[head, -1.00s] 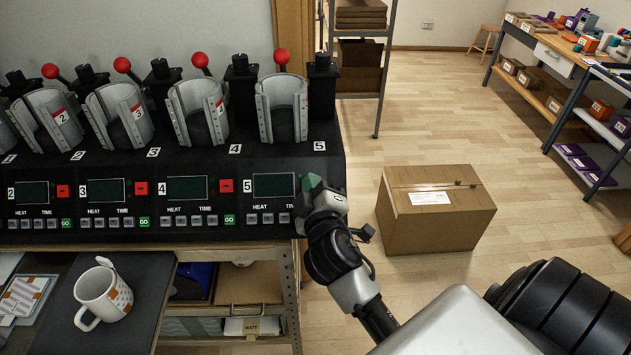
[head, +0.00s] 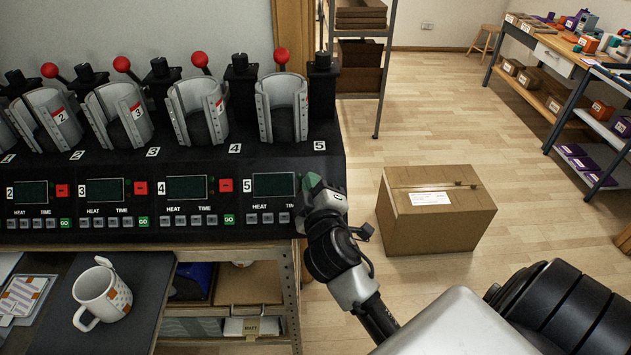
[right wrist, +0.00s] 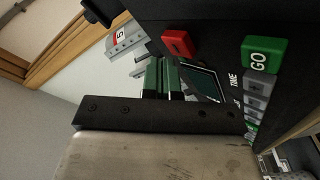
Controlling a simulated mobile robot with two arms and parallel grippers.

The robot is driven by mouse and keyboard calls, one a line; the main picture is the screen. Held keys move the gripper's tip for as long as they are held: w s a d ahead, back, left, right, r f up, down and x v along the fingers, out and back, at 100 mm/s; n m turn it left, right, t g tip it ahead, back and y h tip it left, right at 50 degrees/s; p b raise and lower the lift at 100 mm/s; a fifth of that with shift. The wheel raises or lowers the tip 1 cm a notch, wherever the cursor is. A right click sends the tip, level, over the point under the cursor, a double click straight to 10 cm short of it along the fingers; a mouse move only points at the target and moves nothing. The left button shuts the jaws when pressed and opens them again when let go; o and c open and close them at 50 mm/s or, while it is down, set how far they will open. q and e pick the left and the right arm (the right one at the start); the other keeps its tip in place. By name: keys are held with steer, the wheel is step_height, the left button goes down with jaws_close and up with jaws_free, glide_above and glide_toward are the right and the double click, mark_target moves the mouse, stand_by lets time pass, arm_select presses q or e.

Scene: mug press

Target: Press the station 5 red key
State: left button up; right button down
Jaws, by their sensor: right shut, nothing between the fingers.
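The station 5 panel, with its dark display (head: 274,185) and grey keys, is at the right end of the black press in the head view. The station 5 red key (right wrist: 179,44) shows in the right wrist view, beside the display and away from the green GO key (right wrist: 263,55). My right gripper (head: 311,184) is shut and empty, its green fingertips at the panel just right of the display. It hides the red key in the head view. In the right wrist view the fingertips (right wrist: 160,78) are close to the red key; I cannot tell whether they touch. My left gripper is out of view.
The station 5 holder (head: 283,105) and its red-knobbed lever (head: 281,57) stand above the panel. A white mug (head: 102,293) stands on a dark mat at lower left. A cardboard box (head: 435,212) is on the floor at right, with open floor around it.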

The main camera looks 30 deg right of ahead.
steer(key=shift+w+d+f, duration=0.2)
steer(key=shift+w+f, duration=0.1)
steer(key=shift+f, duration=0.05)
stand_by(0.6)
steer(key=shift+r, duration=0.1)
steer(key=shift+s+a+r, duration=0.2)
steer(key=shift+s+r, duration=0.1)
steer(key=shift+s+a+r+p, duration=0.15)
steer(key=shift+s+r+p, duration=0.1)
steer(key=shift+s+p, duration=0.05)
steer(key=shift+s+a+r+p, duration=0.15)
steer(key=shift+s+r+p, duration=0.05)
steer(key=shift+r+p, duration=0.15)
steer(key=shift+s+a+r+p, duration=0.5)
steer(key=shift+s+r+p, duration=0.1)
steer(key=shift+s+r, duration=0.25)
steer(key=shift+s+a+r+p, duration=0.5)
steer(key=shift+s+r+p, duration=0.1)
steer(key=shift+s+r, duration=0.25)
